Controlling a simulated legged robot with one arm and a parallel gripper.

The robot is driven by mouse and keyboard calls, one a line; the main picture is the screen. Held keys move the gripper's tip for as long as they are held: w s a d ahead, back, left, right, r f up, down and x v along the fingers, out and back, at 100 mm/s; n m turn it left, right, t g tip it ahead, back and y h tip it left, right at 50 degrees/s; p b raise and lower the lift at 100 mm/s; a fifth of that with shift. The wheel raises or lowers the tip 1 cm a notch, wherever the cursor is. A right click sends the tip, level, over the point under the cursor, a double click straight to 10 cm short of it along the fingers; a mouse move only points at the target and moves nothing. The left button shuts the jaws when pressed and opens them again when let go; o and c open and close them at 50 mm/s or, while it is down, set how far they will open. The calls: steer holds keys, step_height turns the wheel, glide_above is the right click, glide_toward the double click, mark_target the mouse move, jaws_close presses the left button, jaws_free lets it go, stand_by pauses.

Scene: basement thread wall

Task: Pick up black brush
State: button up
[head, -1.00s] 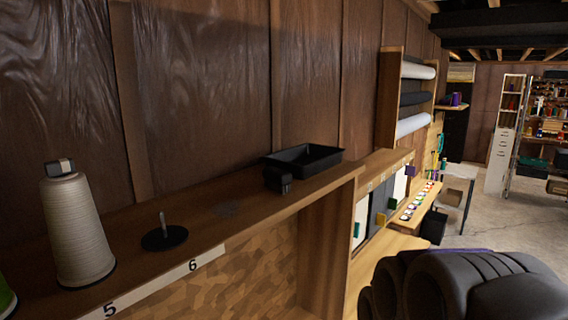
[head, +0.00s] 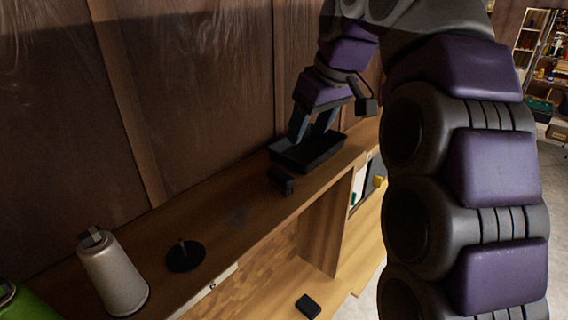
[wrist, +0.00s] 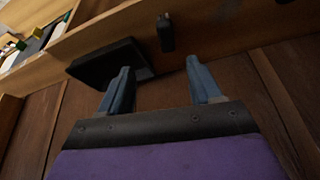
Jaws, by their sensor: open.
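A small black block-like thing (head: 281,180), which looks like the black brush, sits on the wooden shelf just in front of the black tray. It also shows in the wrist view (wrist: 165,33), top centre, beyond the fingertips and between their lines. Its bristles cannot be made out. My gripper (head: 310,133) is open and empty, pointing down over the black tray, behind and to the right of the brush. In the wrist view my gripper (wrist: 159,63) has its two blue-grey fingers wide apart, the left one overlapping the tray.
The black tray (head: 320,153) stands against the wood-panelled wall. To the left are a black disc with a peg (head: 185,256) and a cone of pale thread (head: 113,275). A dark flat thing (head: 308,306) lies on the lower surface. Bare shelf lies between disc and brush.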

steer(key=b, duration=0.5)
glide_toward(281, 173)
steer(key=d, duration=0.2)
steer(key=b+x, duration=0.1)
steer(key=x, duration=0.2)
steer(key=a+b+x, duration=0.1)
steer(key=b+x, duration=0.1)
steer(key=x, duration=0.1)
steer(key=shift+r+b, duration=0.2)
steer(key=shift+b, duration=0.1)
steer(key=shift+w+a+f, duration=0.1)
steer(key=shift+a+f, duration=0.15)
steer(key=shift+a, duration=0.25)
steer(key=shift+w+d+f, duration=0.1)
steer(key=shift+f, duration=0.4)
steer(key=x, duration=0.3)
steer(key=shift+f, duration=0.2)
steer(key=shift+w+a+f, duration=0.1)
steer(key=shift+a, duration=0.5)
steer(key=shift+c, duration=1.3)
steer(key=shift+d, duration=0.4)
steer(key=c, duration=0.5)
steer(key=shift+c, duration=1.4)
steer(key=shift+a, duration=0.1)
